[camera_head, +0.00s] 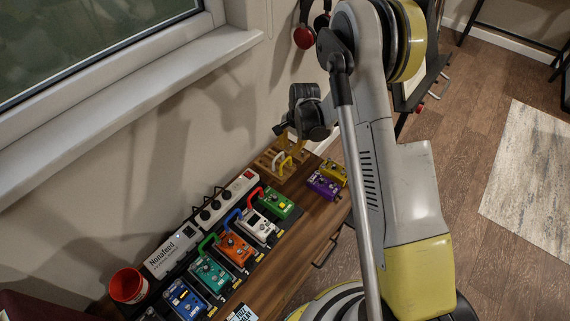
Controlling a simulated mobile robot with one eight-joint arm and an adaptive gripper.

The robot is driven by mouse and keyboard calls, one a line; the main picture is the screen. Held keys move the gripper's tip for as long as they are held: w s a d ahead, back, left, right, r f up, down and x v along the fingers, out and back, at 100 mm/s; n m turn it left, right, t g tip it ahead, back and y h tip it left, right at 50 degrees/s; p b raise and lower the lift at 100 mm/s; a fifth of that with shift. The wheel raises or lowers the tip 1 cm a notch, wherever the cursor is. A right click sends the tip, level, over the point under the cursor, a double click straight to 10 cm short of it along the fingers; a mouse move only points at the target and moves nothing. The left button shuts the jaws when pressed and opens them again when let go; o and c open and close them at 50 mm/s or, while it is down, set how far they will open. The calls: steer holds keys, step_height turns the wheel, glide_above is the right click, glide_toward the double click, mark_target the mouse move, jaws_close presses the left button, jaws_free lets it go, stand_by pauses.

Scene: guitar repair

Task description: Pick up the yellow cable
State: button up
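The yellow cable (286,164) is a short arched patch cable. It stands in a small wooden rack (265,163) at the far end of the wooden cabinet top, close to the wall. A pale cable (279,155) arches right beside it. My gripper (290,131) hangs above the rack, seen from behind my dark wrist, and is apart from the yellow cable. Its fingers are small and partly hidden, so I cannot tell how far they are open. A yellowish patch shows by the wrist, and I cannot tell what it is.
A pedalboard carries several colored pedals (236,248), joined by red, blue and green cables, and a white power strip (174,251). Two loose pedals, yellow (333,173) and purple (323,187), sit right of the rack. A red cup (128,285) stands at the lower left. Headphones (305,35) hang on the wall.

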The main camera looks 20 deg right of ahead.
mark_target(284, 161)
steer(key=f+b, duration=0.1)
steer(key=f, duration=0.2)
steer(key=w+a+f+b, duration=0.1)
steer(key=f+b, duration=0.1)
steer(key=f, duration=0.1)
steer(key=f+b, duration=0.2)
steer(key=f, duration=0.2)
steer(key=shift+w+a, duration=0.15)
steer(key=shift+w, duration=0.2)
steer(key=shift+r, duration=0.1)
jaws_close()
